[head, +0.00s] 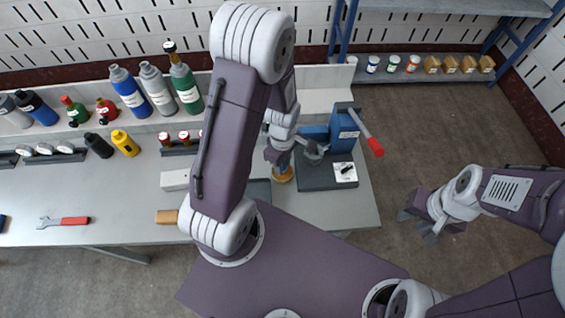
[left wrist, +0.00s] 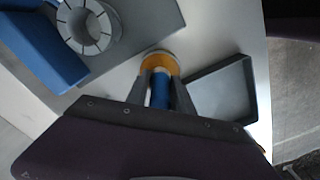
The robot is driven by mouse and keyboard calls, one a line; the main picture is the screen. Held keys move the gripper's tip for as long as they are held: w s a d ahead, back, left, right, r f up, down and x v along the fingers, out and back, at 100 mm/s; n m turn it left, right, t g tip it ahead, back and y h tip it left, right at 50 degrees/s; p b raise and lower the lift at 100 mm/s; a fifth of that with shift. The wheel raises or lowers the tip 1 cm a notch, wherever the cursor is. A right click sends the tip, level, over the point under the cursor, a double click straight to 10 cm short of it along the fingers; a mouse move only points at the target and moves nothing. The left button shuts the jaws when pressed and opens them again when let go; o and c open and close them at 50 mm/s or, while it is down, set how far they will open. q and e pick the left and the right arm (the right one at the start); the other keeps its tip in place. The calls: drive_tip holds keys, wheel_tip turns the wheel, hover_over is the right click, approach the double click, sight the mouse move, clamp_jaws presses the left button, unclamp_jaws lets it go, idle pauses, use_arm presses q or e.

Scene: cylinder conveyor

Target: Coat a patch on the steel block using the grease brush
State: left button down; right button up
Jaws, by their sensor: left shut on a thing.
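My left gripper (left wrist: 162,95) is shut on a blue handle, which I take for the grease brush (left wrist: 159,88). It points down at the bench. A round amber-yellow thing (left wrist: 160,63) shows just beyond the fingertips; whether it is a pot or the brush's end I cannot tell. It also shows below the left gripper (head: 280,156) in the head view (head: 283,175), where my arm hides much around it. I cannot make out the steel block with certainty. My right gripper (head: 432,226) hangs empty over the floor at the right, its fingers apart.
A dark shallow tray (left wrist: 222,90) lies beside the amber thing. A blue press-like device (head: 344,132) with a red handle (head: 370,141) stands close by on a dark plate (head: 312,181). Several bottles (head: 130,92) line the back. A wrench (head: 66,221) lies left; the bench around it is clear.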

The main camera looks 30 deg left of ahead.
use_arm(q)
drive_tip(key=shift+f+b, duration=0.4)
drive_tip(key=shift+f, duration=0.1)
idle(0.5)
idle(1.0)
wheel_tip(320, 180, up, 7)
drive_tip(key=p, duration=0.7)
idle(0.6)
